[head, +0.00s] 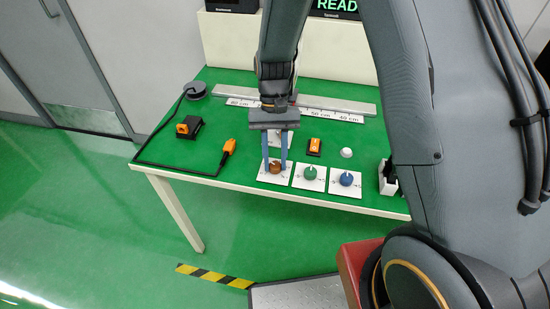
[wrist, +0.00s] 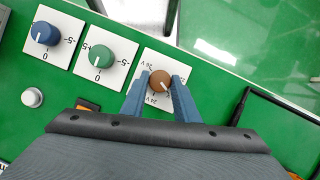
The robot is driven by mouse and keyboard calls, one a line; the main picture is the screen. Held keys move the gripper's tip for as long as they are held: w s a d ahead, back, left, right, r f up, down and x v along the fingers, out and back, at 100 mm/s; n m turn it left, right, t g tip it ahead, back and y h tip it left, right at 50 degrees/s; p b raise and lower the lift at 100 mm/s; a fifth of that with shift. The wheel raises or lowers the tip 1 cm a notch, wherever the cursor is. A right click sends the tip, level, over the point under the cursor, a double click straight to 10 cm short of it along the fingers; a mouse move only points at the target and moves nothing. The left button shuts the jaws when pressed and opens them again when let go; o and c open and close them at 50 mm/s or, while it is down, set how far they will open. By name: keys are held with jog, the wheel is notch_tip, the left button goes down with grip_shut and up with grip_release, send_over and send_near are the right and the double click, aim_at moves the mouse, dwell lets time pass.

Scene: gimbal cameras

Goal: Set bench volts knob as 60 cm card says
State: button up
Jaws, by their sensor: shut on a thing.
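The brown knob (head: 275,167) is on a white plate at the left end of a row of three knobs on the green bench. My gripper (head: 275,160) is shut on this knob from above. The wrist view shows the brown knob (wrist: 160,80) between the two blue fingers, its white pointer mark toward the lower right. Cards by the metal rail (head: 340,103) include an 80 cm card (head: 240,103), a 50 cm card (head: 320,113) and a 40 cm card (head: 347,118). The 60 cm card is not visible; my gripper blocks part of that row.
A green knob (head: 310,173) and a blue knob (head: 346,179) stand to the right. An orange switch (head: 314,146) and a white button (head: 346,153) lie behind them. An orange plug (head: 228,148) on a black cable and a black-and-orange block (head: 187,128) are at left.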

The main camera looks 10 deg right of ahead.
dwell(0.4)
jog(key=o, duration=1.1)
jog(key=shift+c, duration=0.2)
jog(key=shift+w+r, duration=0.1)
jog(key=b+v, duration=0.1)
jog(key=v, duration=0.6)
jog(key=shift+r+b, duration=0.35)
jog(key=shift+w, duration=0.1)
jog(key=s+d+r+n+t, duration=0.1)
jog(key=s+d+r+t, duration=0.3)
jog(key=s+d, duration=0.7)
jog(key=shift+s+d+t, duration=0.2)
jog(key=shift+d+t, duration=0.35)
jog(key=shift+t, duration=0.15)
